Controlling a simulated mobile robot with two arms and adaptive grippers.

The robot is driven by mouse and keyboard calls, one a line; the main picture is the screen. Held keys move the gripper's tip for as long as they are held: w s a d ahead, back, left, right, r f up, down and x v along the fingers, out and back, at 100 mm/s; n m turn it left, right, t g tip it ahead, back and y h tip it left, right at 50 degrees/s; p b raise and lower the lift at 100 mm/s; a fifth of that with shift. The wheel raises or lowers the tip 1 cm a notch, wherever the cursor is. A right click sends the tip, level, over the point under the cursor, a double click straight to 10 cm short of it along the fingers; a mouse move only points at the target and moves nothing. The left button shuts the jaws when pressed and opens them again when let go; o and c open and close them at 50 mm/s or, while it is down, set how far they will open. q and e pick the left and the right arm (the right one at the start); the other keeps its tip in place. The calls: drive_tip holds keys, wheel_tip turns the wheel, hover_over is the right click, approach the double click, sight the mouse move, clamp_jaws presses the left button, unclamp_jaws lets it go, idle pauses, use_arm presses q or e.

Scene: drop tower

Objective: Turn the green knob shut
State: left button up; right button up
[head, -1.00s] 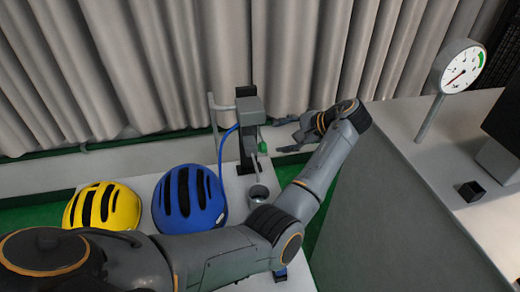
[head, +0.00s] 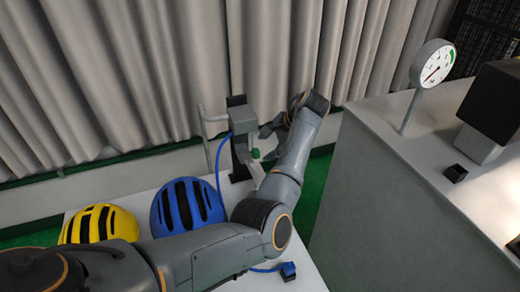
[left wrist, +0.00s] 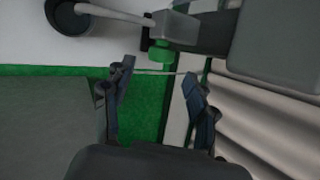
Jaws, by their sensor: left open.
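The green knob (head: 255,153) sits on the front of a grey box-shaped valve body (head: 243,117) on a dark upright post. In the left wrist view the knob (left wrist: 160,54) hangs under the grey block, just beyond the fingertips and roughly midway between them. My left gripper (head: 266,143) is just right of the knob in the head view, its fingers spread toward it. In the left wrist view the gripper (left wrist: 160,70) is open with nothing between its fingers. Contact with the knob is not visible. My right gripper is not in view.
A yellow helmet (head: 103,224) and a blue helmet (head: 186,207) rest on the white table (head: 140,195). A blue hose (head: 217,165) runs from the valve. A round gauge (head: 432,64) stands on the grey counter (head: 400,150) at right, near a small black cube (head: 455,173). Curtains hang behind.

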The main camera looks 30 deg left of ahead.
sight(259, 153)
use_arm(q)
drive_tip(key=x, duration=0.5)
drive_tip(key=shift+d, duration=0.1)
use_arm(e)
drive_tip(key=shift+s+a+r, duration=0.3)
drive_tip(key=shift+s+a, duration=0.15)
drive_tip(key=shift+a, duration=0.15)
use_arm(q)
drive_tip(key=c, duration=1.1)
drive_tip(key=shift+p, duration=0.3)
drive_tip(key=shift+c, duration=0.2)
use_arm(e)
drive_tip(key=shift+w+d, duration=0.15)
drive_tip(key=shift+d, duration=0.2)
